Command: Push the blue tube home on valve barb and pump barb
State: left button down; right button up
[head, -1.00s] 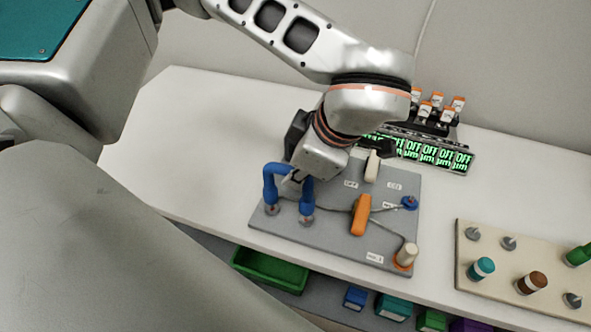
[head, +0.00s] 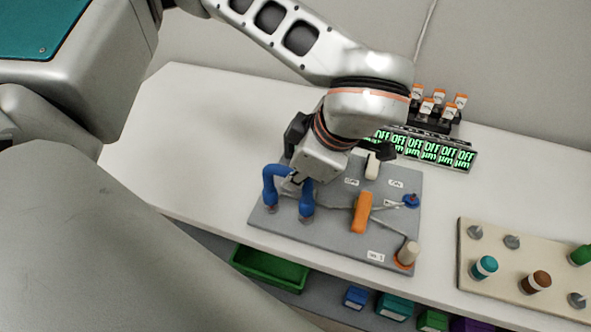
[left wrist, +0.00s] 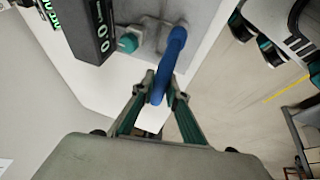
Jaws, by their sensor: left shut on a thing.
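The blue tube (head: 269,184) is a bent arch with two legs pointing down at the left of the grey board (head: 330,238). Its leg ends sit over the two barbs, which are almost hidden; I cannot tell whether both are fully seated. My left gripper (head: 293,179) is shut on the tube's upper part, from above. In the left wrist view the blue tube (left wrist: 174,50) runs between the two fingertips (left wrist: 160,96). My right gripper is not in view.
The board also bears an orange handle (head: 361,213), a pale handle (head: 372,167), a blue fitting (head: 411,201) and a cream peg (head: 408,253). Green displays (head: 440,152) stand behind. A beige board (head: 500,272) with coloured caps lies right. The table's left side is clear.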

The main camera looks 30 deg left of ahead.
pick_arm(q)
jog(key=shift+f+b, duration=0.65)
jog(key=shift+f, duration=0.45)
jog(key=c, duration=1.9)
grip_release()
jog(key=shift+r, duration=0.1)
jog(key=v, duration=1.2)
